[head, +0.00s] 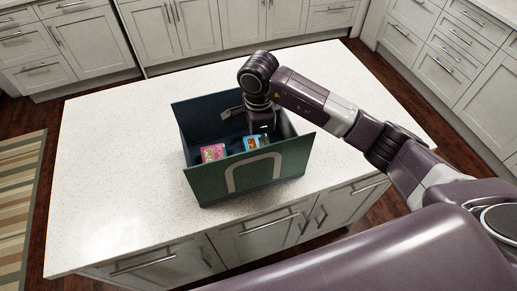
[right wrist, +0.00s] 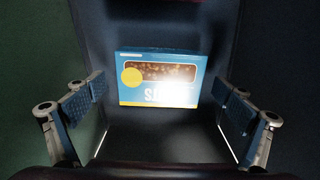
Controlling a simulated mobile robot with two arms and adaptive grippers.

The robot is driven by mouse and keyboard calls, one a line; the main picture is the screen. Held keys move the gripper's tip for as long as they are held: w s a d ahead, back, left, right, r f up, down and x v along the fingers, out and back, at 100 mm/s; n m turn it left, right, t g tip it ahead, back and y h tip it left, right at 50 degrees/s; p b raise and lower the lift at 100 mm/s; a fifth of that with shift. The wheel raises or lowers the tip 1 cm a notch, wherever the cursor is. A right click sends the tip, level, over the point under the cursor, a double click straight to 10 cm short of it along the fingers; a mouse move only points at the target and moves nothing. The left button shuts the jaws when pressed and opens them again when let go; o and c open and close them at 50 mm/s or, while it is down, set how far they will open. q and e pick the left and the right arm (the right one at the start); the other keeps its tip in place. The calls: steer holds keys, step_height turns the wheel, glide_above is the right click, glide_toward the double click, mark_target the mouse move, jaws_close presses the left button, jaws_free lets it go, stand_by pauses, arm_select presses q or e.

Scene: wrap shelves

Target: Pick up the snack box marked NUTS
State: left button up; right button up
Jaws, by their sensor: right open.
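A blue snack box (head: 252,143) lies inside the dark green bin, partly hidden by my right gripper. The right wrist view shows this blue box (right wrist: 160,75) with a picture of nuts, a yellow round spot and white lettering; glare washes out most letters, and an S shape shows first. My right gripper (right wrist: 160,125) is open and empty, reaching down into the bin, its fingers to either side of the view with the box between and beyond them. In the head view the right gripper (head: 248,120) is partly hidden. My left gripper is not in view.
A pink snack box (head: 212,153) lies in the bin left of the blue one. The bin (head: 200,187) has tall walls around the gripper and stands on a white speckled island counter (head: 110,160). The counter around it is clear. Cabinets line the back and right.

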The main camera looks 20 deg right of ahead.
steer(key=c, duration=1.3)
steer(key=shift+r, duration=0.1)
